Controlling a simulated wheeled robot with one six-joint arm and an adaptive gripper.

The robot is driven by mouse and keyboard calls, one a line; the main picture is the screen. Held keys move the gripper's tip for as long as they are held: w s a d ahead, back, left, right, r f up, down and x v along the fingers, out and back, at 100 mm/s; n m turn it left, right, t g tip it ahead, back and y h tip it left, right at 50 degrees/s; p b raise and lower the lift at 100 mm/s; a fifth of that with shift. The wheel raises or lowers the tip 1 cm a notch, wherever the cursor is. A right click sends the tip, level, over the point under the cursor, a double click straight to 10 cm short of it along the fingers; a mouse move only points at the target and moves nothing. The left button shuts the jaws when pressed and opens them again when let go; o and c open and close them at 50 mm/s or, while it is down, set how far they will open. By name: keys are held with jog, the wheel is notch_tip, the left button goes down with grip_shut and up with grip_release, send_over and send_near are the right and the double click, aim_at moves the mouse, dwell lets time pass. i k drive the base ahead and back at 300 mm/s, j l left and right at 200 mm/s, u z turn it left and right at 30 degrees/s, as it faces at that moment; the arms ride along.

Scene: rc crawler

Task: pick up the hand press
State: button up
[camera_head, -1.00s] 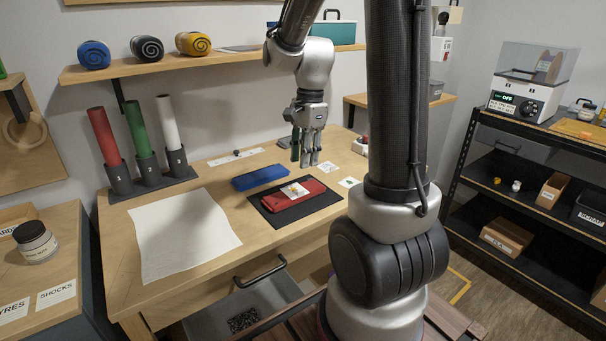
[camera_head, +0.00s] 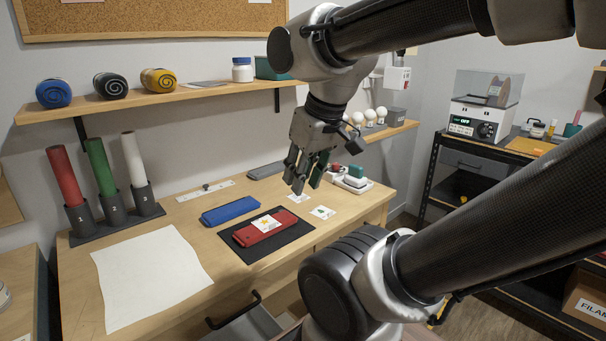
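I cannot tell for sure which thing is the hand press. My gripper (camera_head: 305,178) hangs over the back right of the bench, pointing down, left of the tray. Its fingers look spread, with one greenish finger at the right. I see nothing clearly held between them.
A red case (camera_head: 266,237) with a star card lies on a black mat (camera_head: 243,256), beside a blue case (camera_head: 230,210). White paper (camera_head: 150,280) covers the bench's left. Red, green and white tubes stand in a dark holder (camera_head: 110,220). A shelf (camera_head: 160,100) hangs above.

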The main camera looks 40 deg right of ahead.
aim_at(355, 178)
jog(key=z, duration=1.35)
